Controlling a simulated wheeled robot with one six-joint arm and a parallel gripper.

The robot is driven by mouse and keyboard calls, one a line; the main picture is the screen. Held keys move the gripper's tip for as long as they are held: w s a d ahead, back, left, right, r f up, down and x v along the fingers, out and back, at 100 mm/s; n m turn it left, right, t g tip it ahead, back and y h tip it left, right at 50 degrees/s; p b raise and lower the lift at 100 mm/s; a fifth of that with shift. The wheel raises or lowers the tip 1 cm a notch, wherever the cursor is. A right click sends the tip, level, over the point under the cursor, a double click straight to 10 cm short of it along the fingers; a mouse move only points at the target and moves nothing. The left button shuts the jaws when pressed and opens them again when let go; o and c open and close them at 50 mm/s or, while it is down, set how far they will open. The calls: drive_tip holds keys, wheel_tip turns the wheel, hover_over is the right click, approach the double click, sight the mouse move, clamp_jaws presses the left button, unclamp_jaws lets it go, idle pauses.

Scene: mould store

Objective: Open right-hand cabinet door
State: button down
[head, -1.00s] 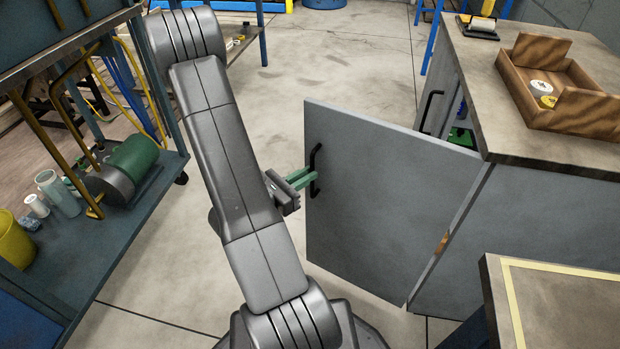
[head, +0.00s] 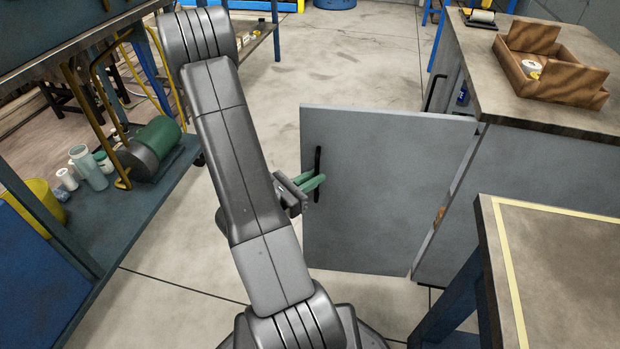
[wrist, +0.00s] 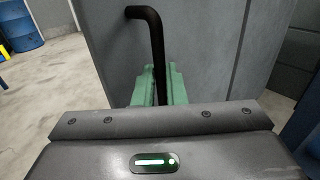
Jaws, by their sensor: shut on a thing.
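The right-hand cabinet door (head: 385,195) is a grey panel, standing swung well out from the grey cabinet (head: 540,165). Its black bar handle (head: 317,160) is upright near the door's free left edge. My gripper (head: 315,184) has green fingers closed around the handle's lower part. In the wrist view, the fingers (wrist: 158,86) sit on both sides of the black handle (wrist: 150,35). Another black handle (head: 436,92) shows on the cabinet front behind the open door. The door hides most of the cabinet's inside.
A wooden box (head: 548,85) stands on the cabinet top. A table with a yellow-lined top (head: 560,270) is at the lower right, close to the door's hinge side. A blue shelf cart (head: 105,225) stands at the left. The floor between cart and door is clear.

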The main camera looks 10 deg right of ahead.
drive_tip(key=shift+s+d, duration=0.15)
drive_tip(key=shift+d, duration=0.1)
drive_tip(key=c, duration=1.5)
unclamp_jaws()
drive_tip(key=shift+d, duration=0.2)
drive_tip(key=shift+a, duration=0.25)
drive_tip(key=shift+p+v, duration=1.35)
drive_tip(key=shift+v, duration=5.4)
drive_tip(key=shift+f, duration=0.1)
drive_tip(key=shift+b+x, duration=1.15)
drive_tip(key=shift+x, duration=4.4)
